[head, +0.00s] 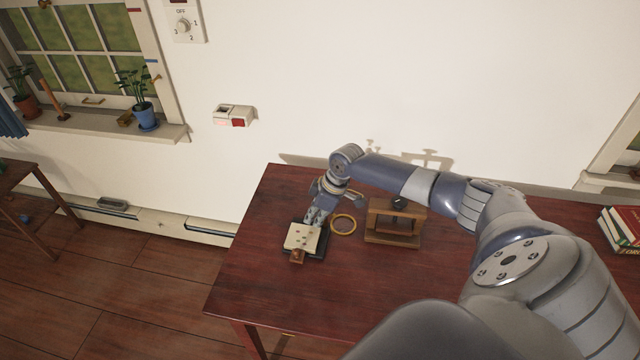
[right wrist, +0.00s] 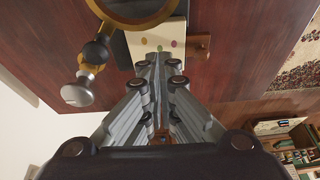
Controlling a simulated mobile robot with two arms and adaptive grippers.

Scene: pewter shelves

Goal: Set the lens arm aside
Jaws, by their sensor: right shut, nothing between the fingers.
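The lens arm's brass ring (head: 354,229) lies just right of a cream plate (head: 298,241) with coloured dots on a black base (head: 319,247). In the right wrist view the brass ring (right wrist: 171,11) shows at the top, cut by the frame, with dark and silvery knobs (right wrist: 97,51) to its left. My right gripper (head: 311,221) is shut and empty, its tips pointing down at the cream plate, beside the ring. In the right wrist view the closed tips (right wrist: 158,58) overlap the plate's edge; I cannot tell whether they touch it. My left gripper is not in view.
A small wooden peg (head: 297,258) sticks out at the plate's front. A wooden stand (head: 394,239) with a black knob is right of the ring, under my right arm. Books (head: 621,229) are at the far right. The table (head: 265,290) is clear in front and left.

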